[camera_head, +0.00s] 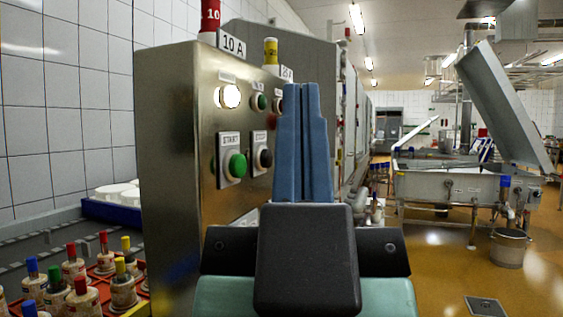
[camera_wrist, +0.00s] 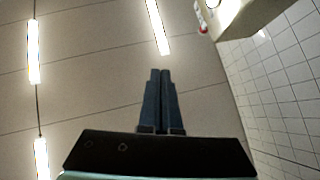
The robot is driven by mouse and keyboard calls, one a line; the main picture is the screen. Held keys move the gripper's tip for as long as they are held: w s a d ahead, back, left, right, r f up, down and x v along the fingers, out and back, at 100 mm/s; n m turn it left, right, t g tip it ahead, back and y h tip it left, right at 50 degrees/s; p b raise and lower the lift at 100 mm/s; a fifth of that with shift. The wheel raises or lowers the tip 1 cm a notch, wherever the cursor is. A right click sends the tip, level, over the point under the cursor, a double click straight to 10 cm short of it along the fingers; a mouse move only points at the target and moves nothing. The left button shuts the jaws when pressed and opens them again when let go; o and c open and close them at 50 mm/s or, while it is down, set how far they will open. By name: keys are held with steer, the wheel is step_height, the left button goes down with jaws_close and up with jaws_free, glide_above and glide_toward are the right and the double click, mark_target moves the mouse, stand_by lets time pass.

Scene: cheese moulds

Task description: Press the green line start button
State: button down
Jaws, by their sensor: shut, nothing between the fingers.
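The green start button (camera_head: 237,165) sits on a white plate marked START, on the front of a steel control cabinet (camera_head: 170,150) in the head view. A dark stop button (camera_head: 265,158) is just right of it, partly behind my gripper's fingers. My gripper (camera_head: 301,88) points upward in front of the cabinet, to the right of the green button in the picture, with its blue fingers together and empty. The gripper also shows in the wrist view (camera_wrist: 160,72), against the ceiling. No contact with the button is visible.
A lit white lamp (camera_head: 228,97) and a small green knob (camera_head: 259,102) are above the buttons. Colour-capped moulds (camera_head: 84,297) stand at lower left. A steel vat (camera_head: 440,185) and bucket (camera_head: 509,247) stand at right, with open floor around them.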

mark_target(237, 166)
steer(key=shift+s+a, duration=0.1)
steer(key=shift+s, duration=0.15)
steer(key=shift+w+r, duration=0.1)
steer(key=shift+r, duration=0.05)
steer(key=w+d+f+m+g+y+p, duration=0.15)
steer(key=w+g+p, duration=0.5)
steer(key=p, duration=0.75)
steer(key=w+d+f+m+g+y+p, duration=0.1)
steer(key=w+d+g+y+p, duration=0.15)
steer(key=w+p, duration=1)
steer(key=s+f+m+g+y+p, duration=0.1)
steer(key=s+g+p, duration=0.1)
steer(key=p, duration=0.8)
steer(key=s+d+f+m+g+y+p, duration=0.1)
steer(key=s+p, duration=0.4)
steer(key=p, duration=0.5)
steer(key=shift+s+d+f+m+g+y+p, duration=0.15)
steer(key=shift+f+m+g+y+p, duration=0.25)
steer(key=shift+f+m+g+y, duration=0.3)
steer(key=shift+r, duration=0.15)
steer(key=w+a+p, duration=0.1)
steer(key=w+a, duration=0.1)
steer(key=a, duration=0.6)
steer(key=shift+w+a+p, duration=0.2)
steer(key=shift+w+p, duration=0.15)
